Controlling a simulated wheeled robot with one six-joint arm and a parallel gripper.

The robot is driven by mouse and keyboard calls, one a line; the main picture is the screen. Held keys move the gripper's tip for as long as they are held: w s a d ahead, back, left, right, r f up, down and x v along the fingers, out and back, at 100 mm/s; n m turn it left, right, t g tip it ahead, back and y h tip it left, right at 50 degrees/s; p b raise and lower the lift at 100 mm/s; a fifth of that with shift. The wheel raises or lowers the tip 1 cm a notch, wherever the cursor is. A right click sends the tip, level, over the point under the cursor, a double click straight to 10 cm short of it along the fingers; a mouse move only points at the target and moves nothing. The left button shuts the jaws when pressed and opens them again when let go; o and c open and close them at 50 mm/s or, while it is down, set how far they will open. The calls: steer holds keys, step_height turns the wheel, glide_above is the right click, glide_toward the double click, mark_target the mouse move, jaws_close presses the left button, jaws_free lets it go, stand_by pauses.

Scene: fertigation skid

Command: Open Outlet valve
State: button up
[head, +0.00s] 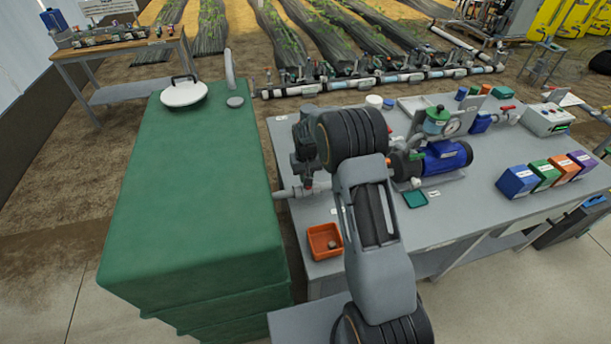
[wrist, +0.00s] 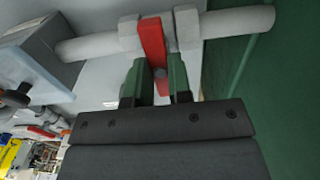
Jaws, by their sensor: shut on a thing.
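In the wrist view a red valve lever (wrist: 152,40) stands on a grey pipe (wrist: 240,22) and lies roughly crosswise to it. My gripper (wrist: 158,72) has its green fingers on both sides of the lever's free end and is shut on it. No label shows on this valve, so I cannot tell its name from the frames. In the head view the grey pipe (head: 292,192) comes out between the green tank and the grey table. My arm hides the lever and the fingertips there.
The green tank (head: 190,215) stands close at the left, with a white lid (head: 184,95). The grey table (head: 460,215) carries an orange tray (head: 324,241), a blue pump (head: 446,157), several coloured boxes and another red lever (head: 506,108).

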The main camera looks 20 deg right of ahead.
jaws_close()
steer(key=shift+f+n+b, duration=0.15)
steer(key=shift+n+b, duration=0.65)
steer(key=shift+n, duration=0.4)
steer(key=n+b, duration=0.2)
steer(key=n, duration=0.4)
steer(key=shift+b, duration=0.35)
steer(key=n+b, duration=0.1)
steer(key=n, duration=0.3)
steer(key=shift+n, duration=0.4)
steer(key=shift+n+b, duration=0.5)
steer(key=shift+n, duration=1.9)
steer(key=shift+r, duration=0.2)
steer(key=o, duration=0.7)
jaws_free()
